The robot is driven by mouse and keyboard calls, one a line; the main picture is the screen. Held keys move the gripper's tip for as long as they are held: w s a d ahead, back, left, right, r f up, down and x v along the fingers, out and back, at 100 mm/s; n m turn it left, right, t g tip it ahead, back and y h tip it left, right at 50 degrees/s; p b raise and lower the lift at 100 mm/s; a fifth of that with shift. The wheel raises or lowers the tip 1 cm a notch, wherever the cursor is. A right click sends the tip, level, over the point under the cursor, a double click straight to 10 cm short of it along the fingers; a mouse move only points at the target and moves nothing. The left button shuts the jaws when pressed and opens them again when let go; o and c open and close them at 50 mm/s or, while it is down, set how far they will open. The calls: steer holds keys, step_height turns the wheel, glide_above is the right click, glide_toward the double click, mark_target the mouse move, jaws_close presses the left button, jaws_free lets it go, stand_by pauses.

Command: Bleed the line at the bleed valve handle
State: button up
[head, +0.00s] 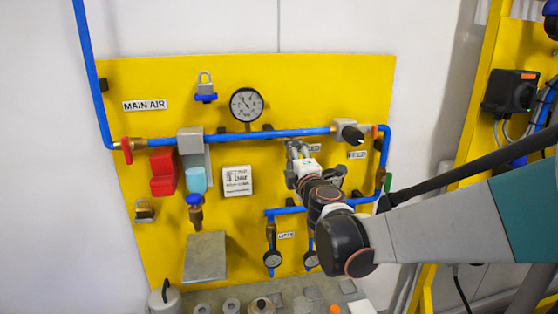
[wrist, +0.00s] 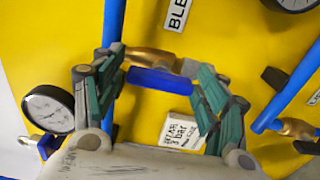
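The bleed valve handle (wrist: 160,82) is a blue bar on a brass valve body (wrist: 150,60), in the wrist view below a label (wrist: 177,12) that starts with "BLE". My gripper (wrist: 157,68) has its two green-padded fingers spread on either side of the handle. The handle's ends lie close to the fingertips; I cannot tell whether they touch. In the head view my gripper (head: 295,148) is at the yellow panel (head: 340,80), just below the main blue pipe. There it hides the handle.
A large gauge (head: 246,104) and a blue padlock (head: 206,90) are left of my gripper. A white note (head: 237,181) hangs below the pipe (head: 260,134). A black knob (head: 352,134) is close on the right.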

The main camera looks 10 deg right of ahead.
stand_by(0.3)
steer(key=s, duration=1.2)
steer(key=shift+s, duration=0.1)
steer(key=s+d+f+m+g+h+b, duration=0.5)
steer(key=s+d+f+m+b, duration=0.35)
steer(key=f+m, duration=0.45)
steer(key=s+a+f+m+g+y+b, duration=0.2)
steer(key=s+a+f+g, duration=0.1)
steer(key=s+f, duration=0.4)
steer(key=s+a+f+m+g+y+b, duration=0.2)
steer(key=s+a+f+m+g+y, duration=0.1)
steer(key=s+a+f, duration=0.2)
step_height(320, 180, down, 2)
steer(key=shift+s+f+b, duration=0.15)
steer(key=shift+s+b, duration=0.2)
steer(key=shift+s, duration=0.55)
stand_by(2.9)
